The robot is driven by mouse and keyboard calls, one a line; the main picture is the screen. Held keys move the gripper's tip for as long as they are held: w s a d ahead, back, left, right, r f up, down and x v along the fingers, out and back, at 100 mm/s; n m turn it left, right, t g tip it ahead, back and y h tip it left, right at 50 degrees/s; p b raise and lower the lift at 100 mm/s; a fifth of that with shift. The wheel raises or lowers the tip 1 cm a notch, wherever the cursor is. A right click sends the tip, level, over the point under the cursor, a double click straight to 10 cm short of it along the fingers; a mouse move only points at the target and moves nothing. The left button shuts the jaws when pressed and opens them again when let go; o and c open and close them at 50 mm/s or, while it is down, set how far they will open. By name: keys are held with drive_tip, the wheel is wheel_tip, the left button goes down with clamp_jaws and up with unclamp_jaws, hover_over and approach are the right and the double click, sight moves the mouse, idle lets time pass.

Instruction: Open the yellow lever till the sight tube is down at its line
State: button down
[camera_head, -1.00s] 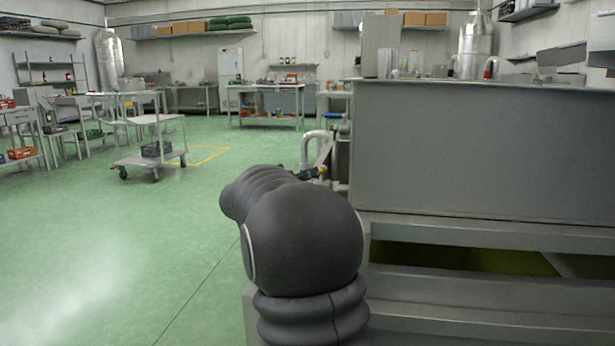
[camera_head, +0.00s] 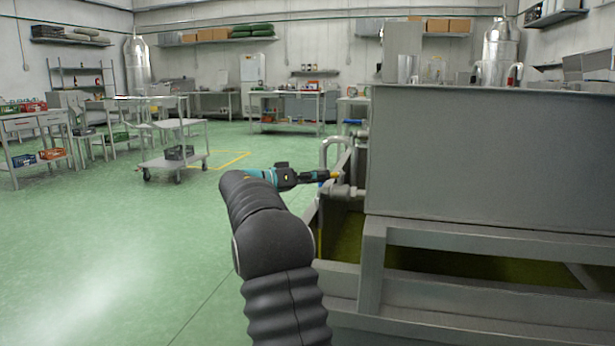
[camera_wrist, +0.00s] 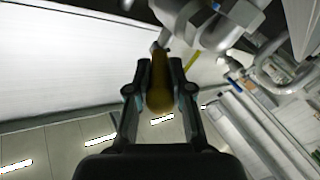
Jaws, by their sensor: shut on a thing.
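The yellow lever (camera_wrist: 160,88) stands between the fingers of my gripper (camera_wrist: 160,92) in the wrist view, and the fingers are closed on it. Its upper end meets a grey metal valve body (camera_wrist: 205,22). In the head view my gripper (camera_head: 326,176) reaches right toward pipework (camera_head: 347,190) at the left end of the grey tank (camera_head: 480,155). Only a small yellow bit of the lever (camera_head: 336,174) shows there. A thin yellow-green strip (camera_wrist: 192,63) shows beside the valve in the wrist view; I cannot tell what it is. I cannot make out the sight tube or its line.
A grey frame (camera_head: 373,265) stands under the tank, with yellow-green liquid or surface (camera_head: 346,238) inside it. A bent pale pipe (camera_head: 336,142) rises behind my gripper. A trolley (camera_head: 174,155) stands farther back left.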

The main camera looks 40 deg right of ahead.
drive_tip(key=c, duration=1.1)
unclamp_jaws()
drive_tip(key=v, duration=1.2)
drive_tip(key=shift+r, duration=0.1)
